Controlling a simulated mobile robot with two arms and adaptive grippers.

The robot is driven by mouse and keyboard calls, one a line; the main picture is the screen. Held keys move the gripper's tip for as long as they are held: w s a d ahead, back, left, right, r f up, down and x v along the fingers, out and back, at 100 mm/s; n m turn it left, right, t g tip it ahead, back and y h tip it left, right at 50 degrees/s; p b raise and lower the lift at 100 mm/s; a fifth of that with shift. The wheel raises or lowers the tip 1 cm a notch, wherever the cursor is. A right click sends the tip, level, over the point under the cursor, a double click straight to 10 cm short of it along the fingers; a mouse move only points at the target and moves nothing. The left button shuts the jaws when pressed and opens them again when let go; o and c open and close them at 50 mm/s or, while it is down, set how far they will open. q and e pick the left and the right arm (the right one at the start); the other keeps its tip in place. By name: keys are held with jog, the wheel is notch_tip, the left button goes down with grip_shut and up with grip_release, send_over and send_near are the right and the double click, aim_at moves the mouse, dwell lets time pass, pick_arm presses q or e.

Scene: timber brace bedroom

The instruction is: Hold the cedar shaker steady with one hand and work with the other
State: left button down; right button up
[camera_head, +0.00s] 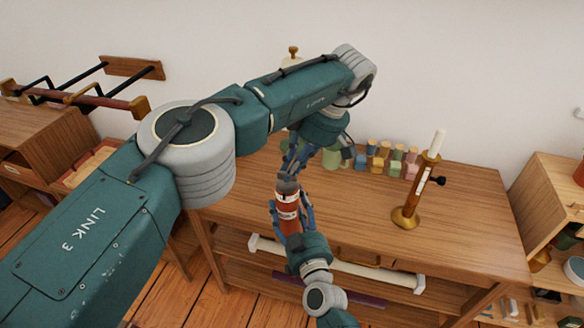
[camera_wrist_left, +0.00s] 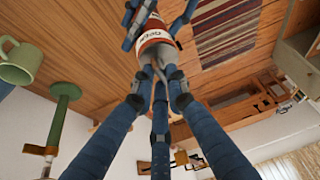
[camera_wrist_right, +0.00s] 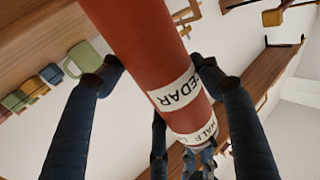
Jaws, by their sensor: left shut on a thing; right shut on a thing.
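The cedar shaker (camera_head: 290,225) is a red cylinder with white label bands and a dark top end. It stands roughly upright, a little tilted, in front of the table in the head view. My right gripper (camera_head: 290,212) comes from below and is shut around its red body; the right wrist view shows the shaker (camera_wrist_right: 140,50) between the fingers, with "CEDAR" on a label. My left gripper (camera_head: 288,173) reaches down from above and is shut on the shaker's top end.
A wooden table (camera_head: 465,225) lies behind the grippers. A brass stand with a white candle-like rod (camera_head: 406,213) stands on it at right. Several small coloured containers (camera_head: 385,160) line its back. A green mug (camera_wrist_left: 20,62) shows in the left wrist view. Shelves (camera_head: 555,200) stand at right.

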pick_arm(q)
jog(key=shift+n, duration=0.3)
jog(key=c, duration=1.7)
grip_release()
jog(key=shift+m, duration=0.4)
